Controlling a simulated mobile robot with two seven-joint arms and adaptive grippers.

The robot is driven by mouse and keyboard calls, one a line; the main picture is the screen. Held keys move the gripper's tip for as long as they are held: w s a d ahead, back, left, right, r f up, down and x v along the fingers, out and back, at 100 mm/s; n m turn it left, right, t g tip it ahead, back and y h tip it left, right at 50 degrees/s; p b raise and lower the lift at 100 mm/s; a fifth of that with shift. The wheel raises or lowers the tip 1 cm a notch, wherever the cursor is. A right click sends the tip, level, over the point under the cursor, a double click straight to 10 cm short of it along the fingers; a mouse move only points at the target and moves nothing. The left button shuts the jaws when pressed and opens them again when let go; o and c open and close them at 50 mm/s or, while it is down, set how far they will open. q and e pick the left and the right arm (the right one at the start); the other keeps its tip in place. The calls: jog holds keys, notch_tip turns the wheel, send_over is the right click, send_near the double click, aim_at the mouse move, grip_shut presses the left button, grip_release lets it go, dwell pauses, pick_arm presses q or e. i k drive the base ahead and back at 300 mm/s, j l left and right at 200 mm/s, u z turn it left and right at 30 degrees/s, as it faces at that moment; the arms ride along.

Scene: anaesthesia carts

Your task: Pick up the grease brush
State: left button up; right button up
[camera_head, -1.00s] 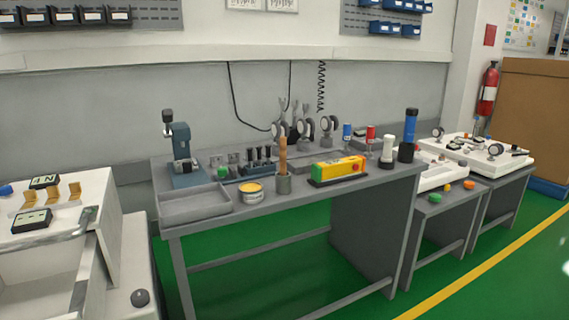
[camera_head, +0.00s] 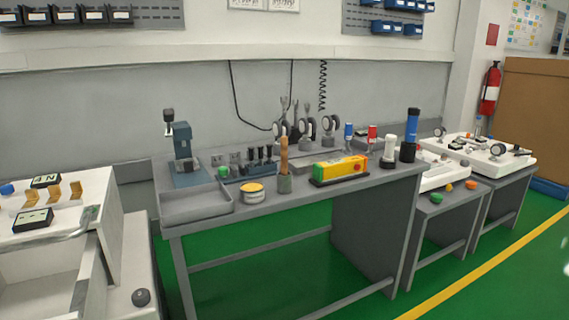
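A brush with an upright brown wooden handle (camera_head: 284,155) stands in a small grey cup (camera_head: 285,184) near the front middle of the grey workbench (camera_head: 300,208). It looks like the grease brush; its bristle end is hidden in the cup. Neither of my grippers shows in the head view.
An empty grey tray (camera_head: 195,204) lies at the bench's left front. A yellow block (camera_head: 340,169) is right of the cup. A press (camera_head: 184,155) and a tool rack (camera_head: 258,168) stand behind. White carts (camera_head: 62,225) are at left. Green floor is clear in front.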

aim_at(283, 140)
jog(key=i+l+u, duration=0.1)
jog(key=i, duration=0.45)
jog(key=i+l, duration=0.4)
jog(key=i+j+u, duration=0.05)
jog(key=i, duration=0.05)
